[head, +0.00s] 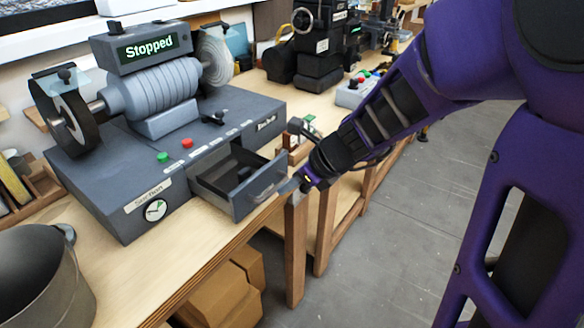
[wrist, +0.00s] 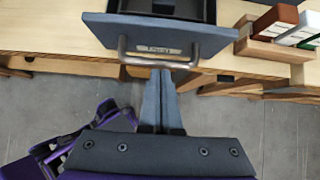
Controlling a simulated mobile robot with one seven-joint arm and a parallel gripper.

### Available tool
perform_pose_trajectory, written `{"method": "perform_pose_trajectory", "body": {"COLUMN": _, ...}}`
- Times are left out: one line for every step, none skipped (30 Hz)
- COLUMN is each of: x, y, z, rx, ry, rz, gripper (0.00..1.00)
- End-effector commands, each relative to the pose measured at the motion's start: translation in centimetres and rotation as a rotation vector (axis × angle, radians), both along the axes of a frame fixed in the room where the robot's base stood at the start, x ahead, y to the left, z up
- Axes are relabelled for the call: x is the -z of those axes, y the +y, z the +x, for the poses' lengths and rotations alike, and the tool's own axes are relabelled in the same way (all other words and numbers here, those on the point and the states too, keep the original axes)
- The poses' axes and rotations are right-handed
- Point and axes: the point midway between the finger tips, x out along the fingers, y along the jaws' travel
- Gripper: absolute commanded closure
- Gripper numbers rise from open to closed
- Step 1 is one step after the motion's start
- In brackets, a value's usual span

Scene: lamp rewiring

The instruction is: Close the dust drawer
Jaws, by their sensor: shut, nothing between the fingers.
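The dust drawer (head: 243,188) is a grey drawer that stands pulled out of the front of the grey grinder base (head: 110,185). Its inside is dark and its front has a bar handle (head: 267,190). In the wrist view the drawer front (wrist: 200,30) is at the top, with the handle (wrist: 158,60) facing me. My gripper (wrist: 157,72) is shut and empty, its fingertips at the middle of the handle. I cannot tell if they touch it. In the head view my gripper (head: 286,187) is just right of the drawer front.
The grinder display (head: 147,47) reads "Stopped". A metal bucket (head: 45,280) stands at the near left of the wooden bench. A wooden holder with bottles (wrist: 280,32) is right of the drawer. The floor (head: 420,220) in front of the bench is open.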

Motion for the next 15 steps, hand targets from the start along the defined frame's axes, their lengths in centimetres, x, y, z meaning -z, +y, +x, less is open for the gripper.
{"method": "perform_pose_trajectory", "body": {"x": 0.05, "y": 0.08, "z": -0.05, "rx": 0.000, "ry": 0.000, "rz": 0.000, "gripper": 1.00}}
{"method": "perform_pose_trajectory", "body": {"x": 0.05, "y": 0.11, "z": -0.07, "rx": 0.000, "ry": 0.000, "rz": 0.000, "gripper": 1.00}}
{"method": "perform_pose_trajectory", "body": {"x": 0.05, "y": 0.13, "z": -0.08, "rx": 0.000, "ry": 0.000, "rz": 0.000, "gripper": 1.00}}
{"method": "perform_pose_trajectory", "body": {"x": 0.06, "y": 0.14, "z": -0.08, "rx": 0.001, "ry": 0.001, "rz": 0.000, "gripper": 1.00}}
{"method": "perform_pose_trajectory", "body": {"x": 0.05, "y": 0.13, "z": -0.09, "rx": 0.001, "ry": 0.001, "rz": 0.000, "gripper": 1.00}}
{"method": "perform_pose_trajectory", "body": {"x": 0.05, "y": 0.13, "z": -0.09, "rx": 0.001, "ry": 0.001, "rz": 0.000, "gripper": 1.00}}
{"method": "perform_pose_trajectory", "body": {"x": 0.05, "y": 0.13, "z": -0.08, "rx": 0.001, "ry": 0.001, "rz": 0.000, "gripper": 1.00}}
{"method": "perform_pose_trajectory", "body": {"x": 0.05, "y": 0.13, "z": -0.08, "rx": 0.001, "ry": 0.001, "rz": 0.000, "gripper": 1.00}}
{"method": "perform_pose_trajectory", "body": {"x": 0.05, "y": 0.12, "z": -0.09, "rx": 0.001, "ry": 0.001, "rz": 0.000, "gripper": 1.00}}
{"method": "perform_pose_trajectory", "body": {"x": 0.05, "y": 0.12, "z": -0.09, "rx": 0.001, "ry": 0.001, "rz": 0.000, "gripper": 1.00}}
{"method": "perform_pose_trajectory", "body": {"x": 0.05, "y": 0.11, "z": -0.08, "rx": 0.001, "ry": 0.001, "rz": 0.000, "gripper": 1.00}}
{"method": "perform_pose_trajectory", "body": {"x": 0.05, "y": 0.16, "z": -0.04, "rx": 0.001, "ry": 0.001, "rz": 0.000, "gripper": 1.00}}
{"method": "perform_pose_trajectory", "body": {"x": 0.01, "y": 0.26, "z": 0.03, "rx": 0.000, "ry": 0.001, "rz": -0.001, "gripper": 1.00}}
{"method": "perform_pose_trajectory", "body": {"x": -0.02, "y": 0.42, "z": 0.17, "rx": -0.001, "ry": 0.001, "rz": 0.000, "gripper": 1.00}}
{"method": "perform_pose_trajectory", "body": {"x": -0.06, "y": 0.77, "z": 0.46, "rx": -0.001, "ry": 0.002, "rz": -0.001, "gripper": 1.00}}
